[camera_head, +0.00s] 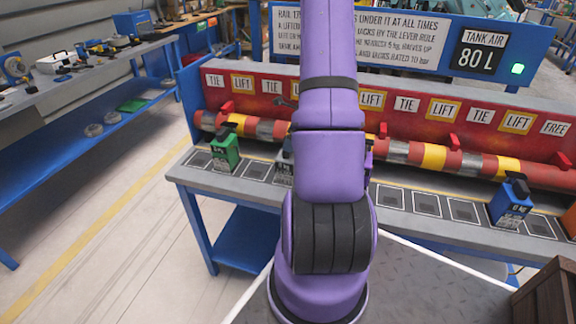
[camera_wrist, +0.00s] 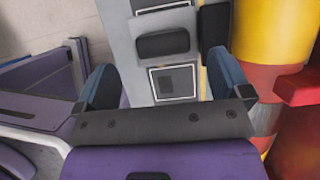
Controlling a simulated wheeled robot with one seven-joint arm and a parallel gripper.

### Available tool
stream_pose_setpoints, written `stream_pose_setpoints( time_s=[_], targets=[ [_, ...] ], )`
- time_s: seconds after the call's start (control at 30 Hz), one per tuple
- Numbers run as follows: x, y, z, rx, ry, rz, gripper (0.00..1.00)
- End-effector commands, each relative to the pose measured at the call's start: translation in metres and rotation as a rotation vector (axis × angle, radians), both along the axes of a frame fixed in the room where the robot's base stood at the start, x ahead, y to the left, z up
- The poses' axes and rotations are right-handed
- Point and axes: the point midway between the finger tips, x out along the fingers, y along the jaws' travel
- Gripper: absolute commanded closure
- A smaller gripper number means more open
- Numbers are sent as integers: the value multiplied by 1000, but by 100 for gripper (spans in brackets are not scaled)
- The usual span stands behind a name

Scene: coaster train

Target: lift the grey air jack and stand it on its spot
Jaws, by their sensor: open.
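In the wrist view, my gripper (camera_wrist: 160,64) is open, with its two blue fingers spread over the bench top. A grey block with a dark pad (camera_wrist: 163,43) on top lies ahead, between the lines of the fingers. It looks like the grey air jack seen from above, with a black part (camera_wrist: 212,25) at its right. The fingers do not appear to touch it. A dark, white-outlined square spot (camera_wrist: 173,84) shows nearer, between the fingers. In the head view, my arm hides the gripper and most of whatever stands behind it.
A green jack (camera_head: 225,152) stands left on the bench (camera_head: 179,175) and a blue jack (camera_head: 511,202) right. Several marked squares (camera_head: 426,203) between them are bare. A brown crate (camera_head: 548,297) stands front right.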

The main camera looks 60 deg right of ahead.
Motion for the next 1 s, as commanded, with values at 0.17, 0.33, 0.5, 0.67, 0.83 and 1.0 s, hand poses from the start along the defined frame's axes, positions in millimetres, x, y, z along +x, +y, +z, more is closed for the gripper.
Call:
stream_pose_setpoints(
  time_s=[0.17,0.33,0.5,0.67,0.83,1.0],
  targets=[
    [8,0,-19,3,1,-1,4],
    [17,2,-39,3,0,0,4],
    [20,2,-46,1,0,0,4],
    [20,3,-46,1,0,1,4],
    [20,3,-46,1,0,1,34],
    [20,3,-46,1,0,1,73]
  ],
)
